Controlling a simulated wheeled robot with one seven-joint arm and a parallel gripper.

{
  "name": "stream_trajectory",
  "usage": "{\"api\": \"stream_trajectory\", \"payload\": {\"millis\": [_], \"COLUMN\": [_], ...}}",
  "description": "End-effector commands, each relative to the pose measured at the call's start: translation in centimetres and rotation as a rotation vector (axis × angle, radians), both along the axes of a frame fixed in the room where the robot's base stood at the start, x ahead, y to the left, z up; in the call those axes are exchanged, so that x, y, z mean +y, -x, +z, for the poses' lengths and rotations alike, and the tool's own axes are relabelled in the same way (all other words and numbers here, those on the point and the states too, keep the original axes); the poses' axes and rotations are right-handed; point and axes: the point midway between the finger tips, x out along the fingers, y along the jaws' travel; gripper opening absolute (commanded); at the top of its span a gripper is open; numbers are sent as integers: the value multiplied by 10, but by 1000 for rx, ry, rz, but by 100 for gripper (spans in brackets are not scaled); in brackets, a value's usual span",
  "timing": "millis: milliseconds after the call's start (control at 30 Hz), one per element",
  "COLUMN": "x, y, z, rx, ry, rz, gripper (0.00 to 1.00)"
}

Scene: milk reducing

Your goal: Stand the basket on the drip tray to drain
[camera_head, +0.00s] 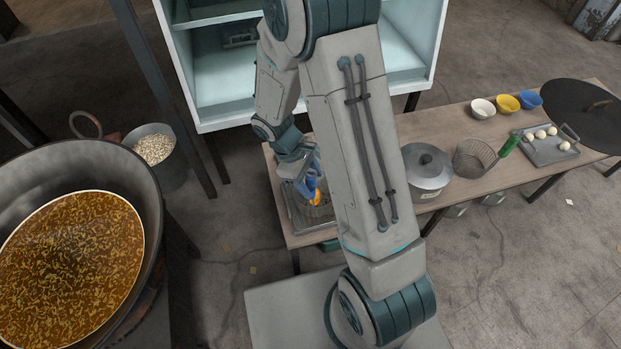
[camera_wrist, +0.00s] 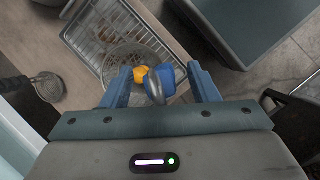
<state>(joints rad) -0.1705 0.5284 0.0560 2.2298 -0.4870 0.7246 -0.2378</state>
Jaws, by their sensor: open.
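A round wire-mesh basket (camera_wrist: 118,60) is at the near end of the drip tray (camera_wrist: 92,22) in the wrist view. It overlaps the tray's rack and looks upright. I cannot tell whether its base fully rests there. An orange piece (camera_wrist: 140,74) and a blue grip (camera_wrist: 166,76) with a metal end show at its near side. My gripper (camera_wrist: 160,78) is open, with one blue finger on each side of this grip. In the head view my gripper (camera_head: 307,184) is low over the tray (camera_head: 292,214), and my arm hides part of the basket (camera_head: 320,211).
A lidded pot (camera_head: 427,172), a second mesh basket with a green handle (camera_head: 473,158), bowls (camera_head: 507,103) and an egg tray (camera_head: 549,153) stand further right on the table. A large pan of brown liquid (camera_head: 72,265) is at left. A skimmer (camera_wrist: 48,88) lies left of the tray.

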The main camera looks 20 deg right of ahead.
Motion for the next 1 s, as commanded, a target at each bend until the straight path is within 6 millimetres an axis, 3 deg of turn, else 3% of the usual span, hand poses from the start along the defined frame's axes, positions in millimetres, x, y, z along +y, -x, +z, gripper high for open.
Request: {"api": "stream_trajectory", "payload": {"millis": [400, 600, 1000], "x": [28, 40, 45], "y": [-17, -24, -26], "z": [82, 112, 124], "rx": [-5, -4, -1], "ry": [-1, -1, 0], "rz": [2, 1, 0], "gripper": [54, 54, 54]}}
